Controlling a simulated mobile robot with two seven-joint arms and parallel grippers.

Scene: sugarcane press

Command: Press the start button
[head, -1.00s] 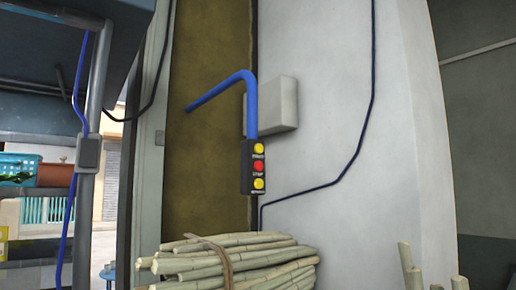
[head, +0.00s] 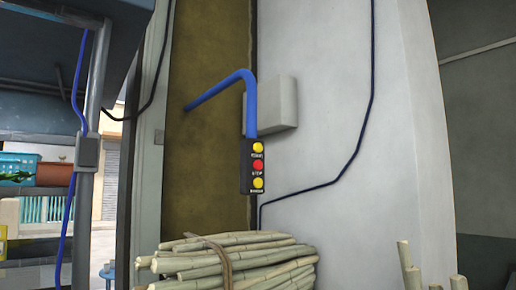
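A black control box (head: 247,167) hangs upright from a bent blue conduit (head: 250,105) in the middle of the head view. It has a yellow button at the top (head: 258,147), a red button in the middle (head: 258,165) and a yellow button at the bottom (head: 258,183). Small white lettering sits below each button. It is too blurred to read surely, though the middle label looks like "STOP". Neither of my grippers is in view.
More cane ends (head: 410,270) show at the lower right. A grey box (head: 284,102) is on the pale wall (head: 410,140) behind. A metal post (head: 88,150) with a blue cable is at the left.

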